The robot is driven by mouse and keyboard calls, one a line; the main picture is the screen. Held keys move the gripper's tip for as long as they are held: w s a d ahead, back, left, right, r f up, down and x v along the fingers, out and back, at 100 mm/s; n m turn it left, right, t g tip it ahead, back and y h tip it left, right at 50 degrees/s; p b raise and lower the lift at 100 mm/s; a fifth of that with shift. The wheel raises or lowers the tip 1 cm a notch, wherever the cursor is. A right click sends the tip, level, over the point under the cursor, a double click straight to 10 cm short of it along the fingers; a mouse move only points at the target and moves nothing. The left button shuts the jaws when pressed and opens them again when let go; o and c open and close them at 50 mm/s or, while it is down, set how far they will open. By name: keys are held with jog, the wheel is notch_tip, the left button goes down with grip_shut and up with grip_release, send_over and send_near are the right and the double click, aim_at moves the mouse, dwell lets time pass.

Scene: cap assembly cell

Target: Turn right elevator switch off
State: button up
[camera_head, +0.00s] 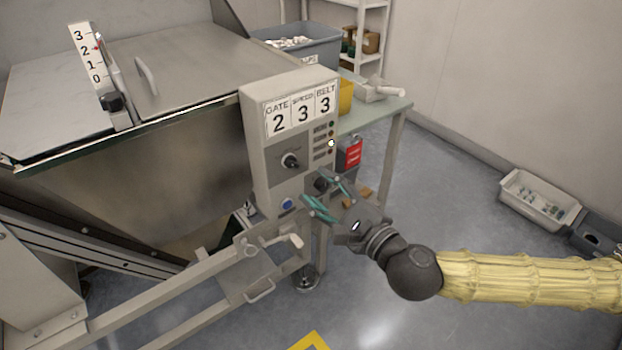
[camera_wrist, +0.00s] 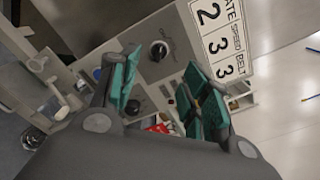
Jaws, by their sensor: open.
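The control box (camera_head: 262,150) is a grey upright panel with plates reading GATE 2, SPEED 3, BELT 3. A black rotary knob (camera_head: 290,160) is at its middle, and a second dark knob (camera_head: 321,184) is at the lower right. Their labels are too small to read. My gripper (camera_head: 316,188) is open in front of the box's lower right, with its teal fingers on either side of the lower knob. In the wrist view the lower knob (camera_wrist: 134,104) shows between the open fingers (camera_wrist: 163,62), and the upper knob (camera_wrist: 158,50) is beyond them. Contact cannot be told.
A blue button (camera_head: 287,204) is at the box's lower left. A column of small lamps (camera_head: 331,143) is on its right side, one lit. A metal hopper (camera_head: 150,120) stands left, with conveyor rails (camera_head: 210,290) below. A green table (camera_head: 375,110) stands behind.

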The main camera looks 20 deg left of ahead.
jog(key=shift+v, duration=1.35)
